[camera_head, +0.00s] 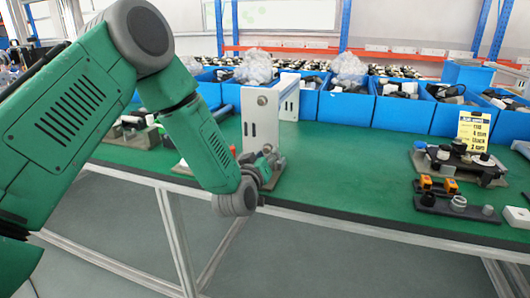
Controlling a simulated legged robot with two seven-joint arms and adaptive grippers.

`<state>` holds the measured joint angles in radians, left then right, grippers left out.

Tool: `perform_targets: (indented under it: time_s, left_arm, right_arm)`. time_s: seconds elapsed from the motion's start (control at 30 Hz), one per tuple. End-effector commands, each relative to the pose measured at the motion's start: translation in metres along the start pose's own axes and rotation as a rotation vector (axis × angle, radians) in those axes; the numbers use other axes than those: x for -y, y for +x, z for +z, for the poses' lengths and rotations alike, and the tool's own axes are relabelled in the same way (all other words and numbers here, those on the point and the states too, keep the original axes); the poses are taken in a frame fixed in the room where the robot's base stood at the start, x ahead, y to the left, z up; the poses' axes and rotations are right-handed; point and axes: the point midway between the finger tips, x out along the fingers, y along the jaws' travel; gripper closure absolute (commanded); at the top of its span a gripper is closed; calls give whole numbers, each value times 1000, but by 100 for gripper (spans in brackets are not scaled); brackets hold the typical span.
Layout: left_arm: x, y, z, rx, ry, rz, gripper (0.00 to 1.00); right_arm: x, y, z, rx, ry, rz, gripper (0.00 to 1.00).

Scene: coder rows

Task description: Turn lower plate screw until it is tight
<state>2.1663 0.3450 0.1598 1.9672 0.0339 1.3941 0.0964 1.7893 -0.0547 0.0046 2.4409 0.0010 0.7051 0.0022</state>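A white upright plate (259,122) stands on the green workbench (340,165), left of the picture's middle. A round grey screw or knob (262,100) shows near the top of its front face. The lower screw cannot be made out; the plate's lower front is behind my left gripper. My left arm comes in from the left and bends down to the bench edge. My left gripper (264,163) is small and partly hidden by the wrist, close in front of the plate's base. I cannot tell whether its fingers are open, shut or touching anything. My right gripper is not in view.
Blue bins (346,107) with parts line the back of the bench. Fixtures with black and grey parts (458,160) and a tray with orange blocks (452,198) sit at the right, near a yellow sign (474,130). The bench between plate and fixtures is clear.

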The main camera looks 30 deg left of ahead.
Motion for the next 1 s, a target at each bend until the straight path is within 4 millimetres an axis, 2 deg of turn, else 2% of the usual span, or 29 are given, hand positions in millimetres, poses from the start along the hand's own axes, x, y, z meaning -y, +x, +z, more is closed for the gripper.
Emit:
perform_targets:
  time_s: [0.07,0.17,0.4,0.5,0.63,1.0]
  left_arm:
    - [0,0,0,1,9,1,67]
    - [-1,0,-2,2,116,3,67]
    - [0,0,-4,1,648,8,67]
    - [3,0,-3,0,795,5,67]
    - [6,0,-3,0,859,2,67]
    - [7,0,-4,0,854,1,67]
  right_arm:
    - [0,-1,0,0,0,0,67]
    - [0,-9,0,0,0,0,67]
    - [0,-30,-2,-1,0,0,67]
    - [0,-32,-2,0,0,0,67]
    - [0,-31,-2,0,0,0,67]
    - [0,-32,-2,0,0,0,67]
